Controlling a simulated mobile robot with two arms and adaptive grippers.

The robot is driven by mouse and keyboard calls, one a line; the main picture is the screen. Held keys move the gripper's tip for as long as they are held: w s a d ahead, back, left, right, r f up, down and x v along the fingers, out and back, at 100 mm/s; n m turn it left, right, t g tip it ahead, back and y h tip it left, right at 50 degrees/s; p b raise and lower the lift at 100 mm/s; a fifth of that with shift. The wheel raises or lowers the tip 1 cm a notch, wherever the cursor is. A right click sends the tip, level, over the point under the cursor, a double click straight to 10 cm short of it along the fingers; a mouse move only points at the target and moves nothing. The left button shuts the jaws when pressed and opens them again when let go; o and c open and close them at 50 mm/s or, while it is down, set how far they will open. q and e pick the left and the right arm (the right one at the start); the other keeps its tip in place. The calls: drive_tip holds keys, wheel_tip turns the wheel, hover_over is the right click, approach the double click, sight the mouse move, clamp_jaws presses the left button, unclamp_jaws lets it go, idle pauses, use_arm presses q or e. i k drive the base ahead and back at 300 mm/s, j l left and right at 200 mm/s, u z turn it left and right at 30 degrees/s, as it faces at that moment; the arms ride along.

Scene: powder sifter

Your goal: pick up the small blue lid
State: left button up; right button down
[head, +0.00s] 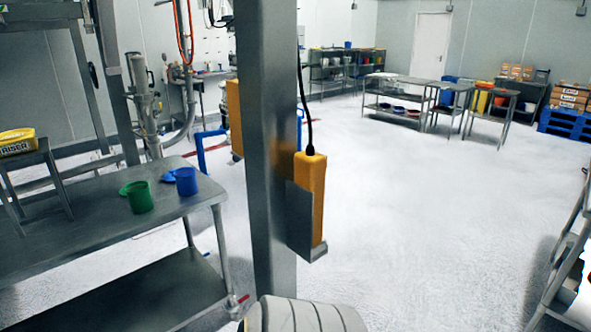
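A small blue lid (168,177) lies on the steel table (90,210) at the left, close beside the blue cup (186,181); whether they touch is hard to tell. A green cup (139,197) stands nearer on the same table, with a small green lid (125,190) at its left. Neither of my grippers shows in the head view.
A steel post (265,150) with a yellow control box (311,195) stands in the middle, right of the table. A yellow package (17,141) sits on a raised stand at far left. Open white floor (410,220) lies to the right. Steel tables (397,92) stand at the back.

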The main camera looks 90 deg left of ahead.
sight(169, 176)
drive_tip(key=i+j+u, duration=0.15)
drive_tip(key=i+u, duration=1)
